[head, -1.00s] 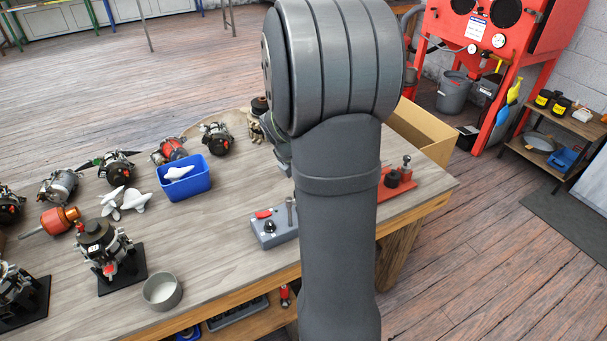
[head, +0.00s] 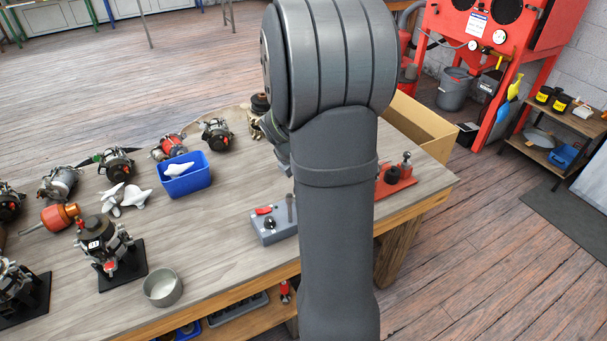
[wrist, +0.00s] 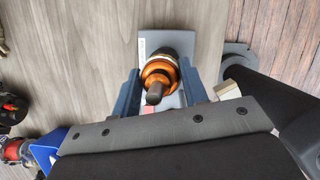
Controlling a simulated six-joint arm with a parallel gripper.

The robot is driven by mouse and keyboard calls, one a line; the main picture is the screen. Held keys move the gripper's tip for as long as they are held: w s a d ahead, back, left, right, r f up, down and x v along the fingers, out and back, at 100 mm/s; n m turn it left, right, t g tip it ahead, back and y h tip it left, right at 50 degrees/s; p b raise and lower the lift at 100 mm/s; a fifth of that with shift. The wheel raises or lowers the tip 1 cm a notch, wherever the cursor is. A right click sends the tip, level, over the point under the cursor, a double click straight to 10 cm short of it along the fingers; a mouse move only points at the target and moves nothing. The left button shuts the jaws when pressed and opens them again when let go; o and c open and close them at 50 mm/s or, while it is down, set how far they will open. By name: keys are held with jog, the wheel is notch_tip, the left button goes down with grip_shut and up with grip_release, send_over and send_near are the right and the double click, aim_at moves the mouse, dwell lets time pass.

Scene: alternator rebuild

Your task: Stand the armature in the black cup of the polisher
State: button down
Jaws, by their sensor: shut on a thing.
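In the wrist view my gripper (wrist: 160,88) is shut on the armature (wrist: 159,72), a copper-orange and dark cylinder with its shaft end toward the camera. A blue finger stands on each side of it. Behind it is the grey base of the polisher (wrist: 151,43), a small box with a red patch partly showing. In the head view the polisher (head: 272,235) sits near the table's front edge, with a red switch, a small black part and a grey post. My arm hides the gripper and held armature there. The wrist view does not show the black cup or any contact.
A blue bin (head: 186,184) with white pieces stands left of the polisher. A red fixture (head: 402,184) is right of my arm. A grey bowl (head: 163,288) and several alternators are on the left. An orange armature-like part (head: 60,217) lies at far left. Table around the polisher is mostly clear.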

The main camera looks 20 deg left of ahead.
jog(key=shift+f, duration=0.85)
dwell(0.3)
jog(key=shift+f, duration=0.35)
jog(key=shift+f, duration=0.25)
dwell(0.9)
jog(key=c, duration=0.7)
grip_release()
jog(key=shift+c, duration=0.2)
jog(key=shift+r, duration=4)
jog(key=shift+f, duration=0.1)
